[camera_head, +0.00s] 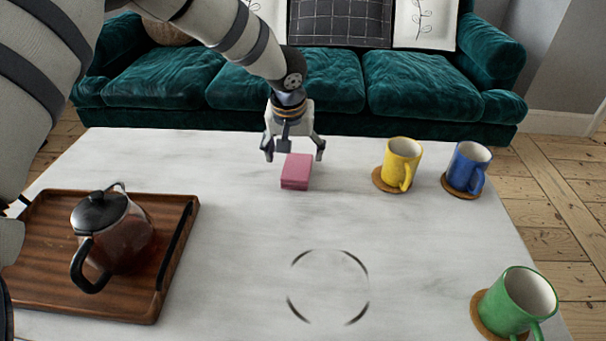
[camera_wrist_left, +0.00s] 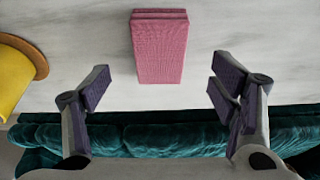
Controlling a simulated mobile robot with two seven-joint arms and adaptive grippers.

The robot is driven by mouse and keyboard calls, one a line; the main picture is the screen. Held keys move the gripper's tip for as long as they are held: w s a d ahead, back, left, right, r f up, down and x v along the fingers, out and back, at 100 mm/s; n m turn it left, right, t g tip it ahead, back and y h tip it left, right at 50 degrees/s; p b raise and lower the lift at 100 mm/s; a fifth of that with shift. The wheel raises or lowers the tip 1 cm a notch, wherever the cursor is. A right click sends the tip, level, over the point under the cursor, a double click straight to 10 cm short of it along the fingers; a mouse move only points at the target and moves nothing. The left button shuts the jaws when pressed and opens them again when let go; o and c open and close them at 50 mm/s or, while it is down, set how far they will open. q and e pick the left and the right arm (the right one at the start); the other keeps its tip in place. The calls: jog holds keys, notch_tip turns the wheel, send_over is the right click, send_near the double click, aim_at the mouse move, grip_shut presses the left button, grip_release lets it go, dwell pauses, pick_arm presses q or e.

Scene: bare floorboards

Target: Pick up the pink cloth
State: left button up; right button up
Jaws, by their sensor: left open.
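The pink cloth (camera_head: 296,171) is a small folded block lying on the white table near its far edge. In the left wrist view the cloth (camera_wrist_left: 159,47) is at the top middle, beyond the fingertips and between their lines. My left gripper (camera_head: 293,150) hangs over the far side of the cloth with its fingers spread. In the left wrist view both fingers of the left gripper (camera_wrist_left: 163,82) are apart with nothing between them. My right gripper is not seen in either view.
A yellow mug (camera_head: 402,160), a blue mug (camera_head: 467,167) and a green mug (camera_head: 517,302) stand on coasters at the right. A glass teapot (camera_head: 118,240) stands on a wooden tray (camera_head: 170,215) at the left. A teal sofa (camera_head: 330,80) is behind the table (camera_head: 240,260). A broken dark ring marks the bare front middle.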

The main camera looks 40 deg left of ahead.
aim_at(296, 167)
pick_arm(q)
jog(key=b+x, duration=0.2)
jog(key=x, duration=0.5)
jog(key=shift+w+a, duration=0.1)
jog(key=shift+w, duration=0.15)
jog(key=c, duration=1.2)
